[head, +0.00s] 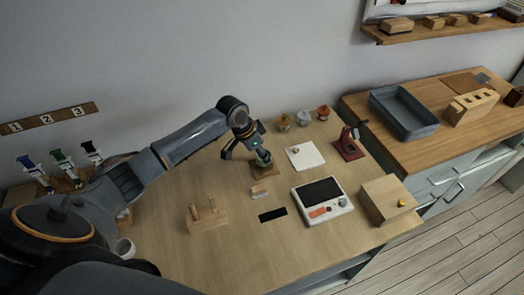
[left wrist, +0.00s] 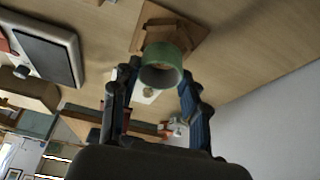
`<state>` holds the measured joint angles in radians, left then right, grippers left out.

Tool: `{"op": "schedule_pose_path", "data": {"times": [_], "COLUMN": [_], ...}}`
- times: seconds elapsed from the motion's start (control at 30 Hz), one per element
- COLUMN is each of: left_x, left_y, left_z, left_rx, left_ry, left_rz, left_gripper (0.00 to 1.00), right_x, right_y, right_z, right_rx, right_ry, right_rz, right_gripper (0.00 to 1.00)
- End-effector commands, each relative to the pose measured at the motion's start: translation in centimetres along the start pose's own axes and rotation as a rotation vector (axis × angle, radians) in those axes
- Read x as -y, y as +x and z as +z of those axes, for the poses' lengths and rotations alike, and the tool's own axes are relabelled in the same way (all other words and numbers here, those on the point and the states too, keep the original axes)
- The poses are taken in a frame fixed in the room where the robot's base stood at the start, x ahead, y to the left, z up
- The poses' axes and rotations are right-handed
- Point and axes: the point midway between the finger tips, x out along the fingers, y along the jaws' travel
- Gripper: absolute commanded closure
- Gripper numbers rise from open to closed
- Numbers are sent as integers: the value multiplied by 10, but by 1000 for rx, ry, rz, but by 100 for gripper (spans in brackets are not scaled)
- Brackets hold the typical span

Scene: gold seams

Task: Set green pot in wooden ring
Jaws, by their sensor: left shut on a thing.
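The green pot (left wrist: 162,70) is a short open cylinder, held between the two fingers of my left gripper (left wrist: 160,76) in the left wrist view. In the head view my left gripper (head: 262,157) points down over a brown square base with the wooden ring (head: 266,173). In the left wrist view the wooden ring's base (left wrist: 176,24) lies just beyond the pot, which partly covers it. The frames do not show clearly whether the pot touches the ring. My right gripper is not in view.
A white square plate (head: 305,155) and a red stand (head: 349,145) are to the right. Several small lidded jars (head: 303,117) stand behind. A wooden block with pegs (head: 207,214) and a white device with a dark screen (head: 322,201) are nearer.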

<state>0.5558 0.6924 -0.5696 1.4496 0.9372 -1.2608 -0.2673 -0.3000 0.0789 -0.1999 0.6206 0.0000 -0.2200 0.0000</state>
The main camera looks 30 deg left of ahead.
Motion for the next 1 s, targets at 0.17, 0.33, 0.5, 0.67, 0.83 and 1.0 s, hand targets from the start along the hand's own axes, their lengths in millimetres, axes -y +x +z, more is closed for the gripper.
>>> {"op": "schedule_pose_path", "data": {"times": [0.17,0.33,0.5,0.67,0.83,1.0], "left_x": [0,0,0,0,0,0], "left_y": [0,0,0,2,4,4], "left_z": [0,0,0,0,1,1], "left_rx": [0,-1,-1,-2,-1,-1], "left_ry": [1,1,1,1,1,1], "left_rz": [0,0,0,0,0,0], "left_gripper": [70,70,70,70,70,70], "right_x": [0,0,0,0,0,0], "right_y": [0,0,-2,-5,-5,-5], "right_z": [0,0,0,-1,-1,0], "right_rx": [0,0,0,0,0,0], "right_ry": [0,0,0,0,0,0], "right_rz": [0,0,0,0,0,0], "right_gripper": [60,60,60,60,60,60]}}
